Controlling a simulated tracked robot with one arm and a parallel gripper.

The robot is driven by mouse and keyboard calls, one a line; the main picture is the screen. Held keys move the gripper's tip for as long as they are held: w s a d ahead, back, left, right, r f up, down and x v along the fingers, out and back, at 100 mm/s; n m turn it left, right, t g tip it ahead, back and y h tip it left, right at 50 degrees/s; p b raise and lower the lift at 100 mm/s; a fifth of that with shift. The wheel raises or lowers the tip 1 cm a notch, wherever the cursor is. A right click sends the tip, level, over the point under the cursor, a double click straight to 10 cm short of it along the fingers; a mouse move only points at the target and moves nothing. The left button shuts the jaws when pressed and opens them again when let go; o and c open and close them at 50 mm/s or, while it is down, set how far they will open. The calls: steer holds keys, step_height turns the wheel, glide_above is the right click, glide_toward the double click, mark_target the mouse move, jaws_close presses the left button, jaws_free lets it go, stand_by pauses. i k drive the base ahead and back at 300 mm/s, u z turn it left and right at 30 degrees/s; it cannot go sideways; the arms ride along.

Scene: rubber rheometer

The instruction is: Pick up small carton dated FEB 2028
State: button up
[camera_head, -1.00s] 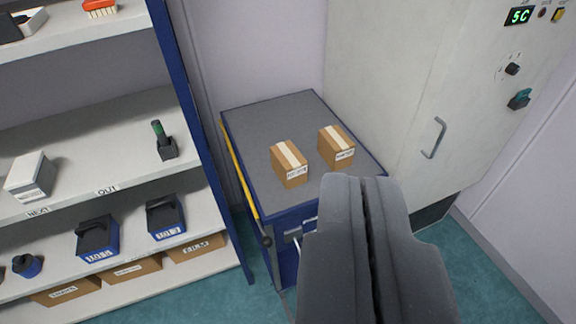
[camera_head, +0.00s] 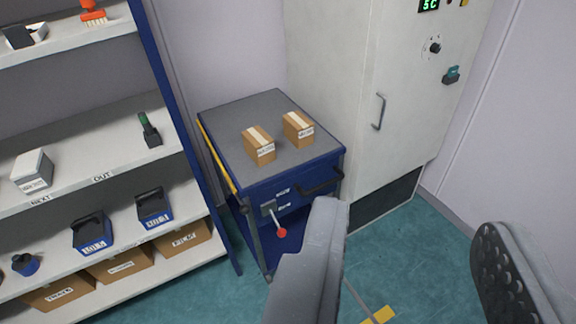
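Two small cartons with pale tape and white labels sit on the grey top of the blue cart (camera_head: 228,118). The left carton (camera_head: 259,146) is a little nearer; the right carton (camera_head: 298,129) stands beside it with a gap. The label dates are too small to read, so I cannot tell which is FEB 2028. My gripper (camera_head: 408,225) is open and empty, its two fingers wide apart. It is in front of the cart and to the right, away from both cartons.
A shelf rack (camera_head: 75,170) with bins and boxes stands at left. A pale cabinet (camera_head: 400,110) with a handle stands right of the cart. A lever with a red knob (camera_head: 281,232) sticks out from the cart front. Teal floor (camera_head: 405,245) is clear at right.

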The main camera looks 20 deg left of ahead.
mark_target(259, 146)
steer(key=z, duration=0.15)
steer(key=k, duration=0.6)
steer(key=z, duration=0.6)
steer(key=i, duration=1.3)
steer(key=u, duration=0.55)
steer(key=i, duration=1.4)
steer(key=u, duration=0.55)
